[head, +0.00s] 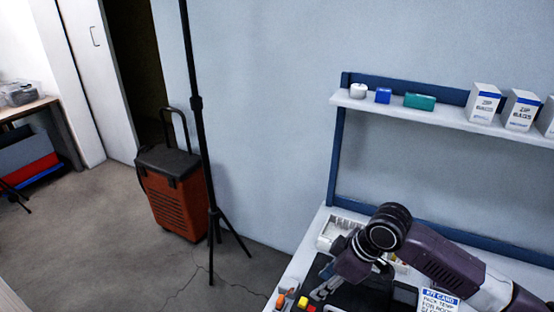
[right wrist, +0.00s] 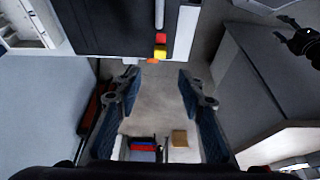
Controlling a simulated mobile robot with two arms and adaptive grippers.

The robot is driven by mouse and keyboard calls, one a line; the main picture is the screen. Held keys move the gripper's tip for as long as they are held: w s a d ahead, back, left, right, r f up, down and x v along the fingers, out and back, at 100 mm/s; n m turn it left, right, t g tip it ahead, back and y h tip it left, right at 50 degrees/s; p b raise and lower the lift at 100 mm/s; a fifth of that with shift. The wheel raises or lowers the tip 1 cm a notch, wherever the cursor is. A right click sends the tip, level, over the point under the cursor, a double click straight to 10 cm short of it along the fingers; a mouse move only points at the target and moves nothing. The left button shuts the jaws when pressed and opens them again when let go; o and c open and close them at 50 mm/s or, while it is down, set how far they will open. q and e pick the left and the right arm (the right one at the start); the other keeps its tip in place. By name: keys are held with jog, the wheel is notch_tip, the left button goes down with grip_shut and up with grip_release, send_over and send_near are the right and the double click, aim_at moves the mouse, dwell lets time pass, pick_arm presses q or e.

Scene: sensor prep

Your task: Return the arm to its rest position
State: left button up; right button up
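My right arm (head: 440,262) reaches in from the right over the workbench in the head view. Its right gripper (head: 322,291) points down and left above the bench's left part, partly hidden by the wrist. In the right wrist view the right gripper (right wrist: 159,82) has its two fingers wide apart with nothing between them. The left gripper does not show in the head view.
The workbench (head: 303,257) holds a white-and-blue card (head: 438,300) and small red and yellow blocks (head: 302,302). A shelf (head: 440,122) with boxes (head: 484,102) stands behind. An orange wheeled case (head: 178,205) and a black stand (head: 204,150) are on the floor left.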

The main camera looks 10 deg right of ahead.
jog(key=s+a+f+m+t, duration=0.1)
jog(key=s+a+f+m, duration=0.1)
jog(key=s+a+f, duration=0.6)
jog(key=s+d+m+h, duration=0.4)
jog(key=s+d+m, duration=0.3)
jog(key=s+d, duration=0.6)
jog(key=s+a+f+g, duration=0.1)
jog(key=s+f, duration=0.1)
jog(key=f, duration=1.1)
jog(key=s+a+f, duration=0.1)
jog(key=f, duration=1.3)
jog(key=s+d+f+g, duration=0.1)
jog(key=s+d+f, duration=0.2)
jog(key=s+f, duration=1.3)
jog(key=shift+s+g, duration=0.3)
jog(key=shift+s, duration=0.4)
